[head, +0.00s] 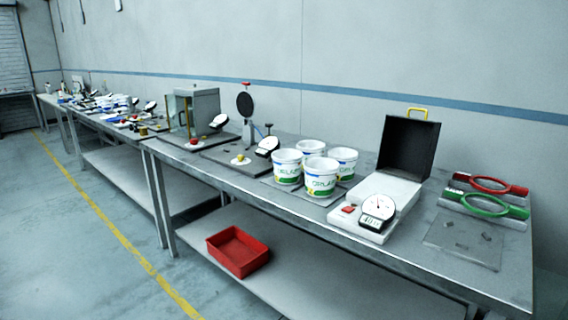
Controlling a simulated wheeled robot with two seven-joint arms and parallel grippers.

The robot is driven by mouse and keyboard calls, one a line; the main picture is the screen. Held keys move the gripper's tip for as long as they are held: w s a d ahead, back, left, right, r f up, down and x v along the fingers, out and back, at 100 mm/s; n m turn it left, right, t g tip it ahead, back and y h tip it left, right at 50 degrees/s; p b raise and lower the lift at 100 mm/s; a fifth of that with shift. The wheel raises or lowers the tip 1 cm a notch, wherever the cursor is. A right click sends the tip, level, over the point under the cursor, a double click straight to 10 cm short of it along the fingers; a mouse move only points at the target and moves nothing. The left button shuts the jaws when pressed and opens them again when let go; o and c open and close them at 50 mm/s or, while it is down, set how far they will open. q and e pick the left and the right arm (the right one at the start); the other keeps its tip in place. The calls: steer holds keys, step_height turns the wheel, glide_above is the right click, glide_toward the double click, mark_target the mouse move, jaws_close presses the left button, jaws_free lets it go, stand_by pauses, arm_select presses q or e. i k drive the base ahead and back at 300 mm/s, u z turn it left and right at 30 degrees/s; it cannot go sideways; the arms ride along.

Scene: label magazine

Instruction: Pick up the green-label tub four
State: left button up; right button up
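Several white tubs with green-and-blue labels stand close together on a thin grey mat on the metal bench. One tub (287,167) is at the left, one tub (320,177) at the front, one tub (343,163) at the right, and one tub (312,148) at the back, partly hidden by the others. The printed lettering is too small to tell which tub is number four. Neither of my grippers is in the head view.
Right of the tubs stands a white instrument with an open dark lid (408,146) and a dial (378,207). Green (484,205) and red (487,185) ring tools lie at the far right. A red bin (238,251) sits on the lower shelf. The floor (75,250) in front is clear.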

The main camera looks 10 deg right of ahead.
mark_target(342, 165)
steer(key=u, duration=0.4)
steer(key=i, duration=0.85)
steer(key=z, duration=0.25)
